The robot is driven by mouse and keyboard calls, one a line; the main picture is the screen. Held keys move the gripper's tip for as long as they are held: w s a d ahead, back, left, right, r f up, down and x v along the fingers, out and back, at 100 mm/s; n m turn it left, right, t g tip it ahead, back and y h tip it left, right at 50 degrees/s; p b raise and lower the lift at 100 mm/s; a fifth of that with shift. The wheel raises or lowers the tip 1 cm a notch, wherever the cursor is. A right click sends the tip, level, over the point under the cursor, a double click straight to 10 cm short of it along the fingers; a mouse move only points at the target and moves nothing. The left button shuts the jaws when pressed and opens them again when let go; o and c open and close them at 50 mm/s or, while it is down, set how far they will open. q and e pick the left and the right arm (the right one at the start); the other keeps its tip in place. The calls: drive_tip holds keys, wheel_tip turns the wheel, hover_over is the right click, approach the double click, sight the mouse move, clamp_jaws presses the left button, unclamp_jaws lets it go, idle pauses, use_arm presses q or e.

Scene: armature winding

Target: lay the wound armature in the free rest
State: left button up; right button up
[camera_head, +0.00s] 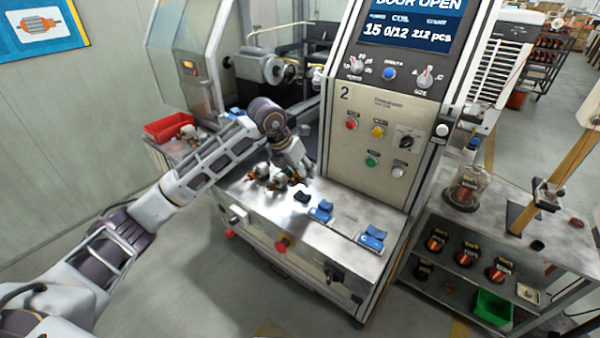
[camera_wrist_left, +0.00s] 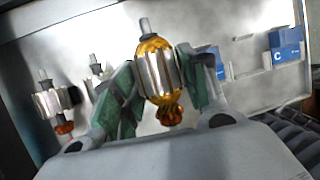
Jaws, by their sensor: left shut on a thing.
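My left gripper (camera_head: 298,178) reaches over the bench from the left. In the left wrist view the gripper (camera_wrist_left: 160,92) is shut on a wound armature (camera_wrist_left: 158,72), with a steel core, orange windings and a shaft pointing up in the picture. The armature is hard to make out in the head view. Blue rests stand on the bench to the right of the gripper: one near it (camera_head: 321,211) and one farther right (camera_head: 373,236). The left wrist view shows a blue rest marked C (camera_wrist_left: 285,48); I see no armature on it. My right gripper is not in view.
The control panel (camera_head: 375,130) rises behind the bench. A shelf cart (camera_head: 470,220) stands right.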

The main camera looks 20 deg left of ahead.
use_arm(q)
drive_tip(key=shift+f+b, duration=1.05)
drive_tip(key=shift+f, duration=0.95)
drive_tip(key=shift+f+b, duration=0.35)
drive_tip(key=shift+f, duration=0.45)
drive_tip(key=shift+f+b, duration=0.1)
drive_tip(key=shift+b, duration=0.2)
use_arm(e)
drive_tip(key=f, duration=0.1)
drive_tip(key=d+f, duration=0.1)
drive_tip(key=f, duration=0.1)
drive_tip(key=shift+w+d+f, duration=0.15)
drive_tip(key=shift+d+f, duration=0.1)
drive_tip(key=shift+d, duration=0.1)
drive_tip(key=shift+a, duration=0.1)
use_arm(q)
drive_tip(key=shift+f, duration=0.2)
drive_tip(key=shift+s, duration=0.1)
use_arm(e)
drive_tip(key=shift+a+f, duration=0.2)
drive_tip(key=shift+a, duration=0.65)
use_arm(q)
drive_tip(key=shift+f, duration=0.15)
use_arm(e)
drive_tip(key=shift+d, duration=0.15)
